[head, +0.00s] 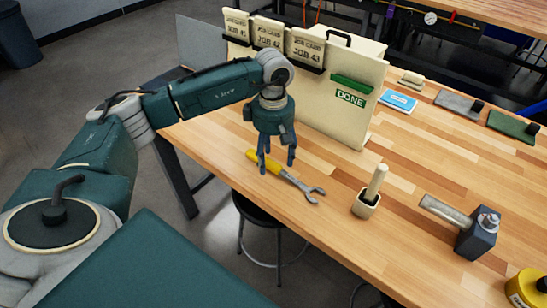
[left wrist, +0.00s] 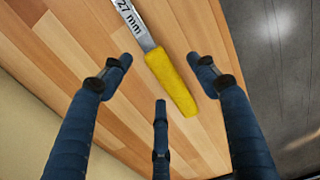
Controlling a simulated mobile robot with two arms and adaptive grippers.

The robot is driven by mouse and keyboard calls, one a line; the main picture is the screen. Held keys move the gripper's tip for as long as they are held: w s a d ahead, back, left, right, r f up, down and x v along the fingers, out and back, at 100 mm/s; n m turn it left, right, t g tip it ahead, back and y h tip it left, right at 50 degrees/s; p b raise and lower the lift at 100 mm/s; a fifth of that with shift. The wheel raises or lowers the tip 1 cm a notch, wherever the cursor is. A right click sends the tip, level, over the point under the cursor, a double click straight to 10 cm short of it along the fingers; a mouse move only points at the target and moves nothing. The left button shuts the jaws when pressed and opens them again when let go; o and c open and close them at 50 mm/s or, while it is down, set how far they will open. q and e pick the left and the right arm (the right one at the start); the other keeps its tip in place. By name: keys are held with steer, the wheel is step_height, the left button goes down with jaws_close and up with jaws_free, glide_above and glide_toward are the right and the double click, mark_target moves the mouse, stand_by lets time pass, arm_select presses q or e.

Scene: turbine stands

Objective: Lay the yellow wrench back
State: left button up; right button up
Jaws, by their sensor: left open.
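The yellow wrench (head: 288,178) lies on the wooden workbench (head: 240,185) near its front edge, with its yellow handle to the left and its metal open jaw to the right. My left gripper (head: 277,165) points down over the handle end, with its fingers spread. In the left wrist view, the wrench's yellow handle (left wrist: 172,83) shows between the spread fingers of my left gripper (left wrist: 160,80). The metal shank there reads 27 mm. The fingers do not appear closed on it. My right gripper is not in view.
A cream job-card board (head: 345,110) with a green DONE label stands behind the gripper. To the right are a small holder with a peg (head: 367,203), a dark block with a metal bar (head: 476,237) and a yellow round object (head: 525,288). A stool (head: 262,212) stands below the bench edge.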

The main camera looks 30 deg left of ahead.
arm_select(q)
steer(key=shift+r+p, duration=1.35)
steer(key=shift+r, duration=1.5)
steer(key=shift+f, duration=0.1)
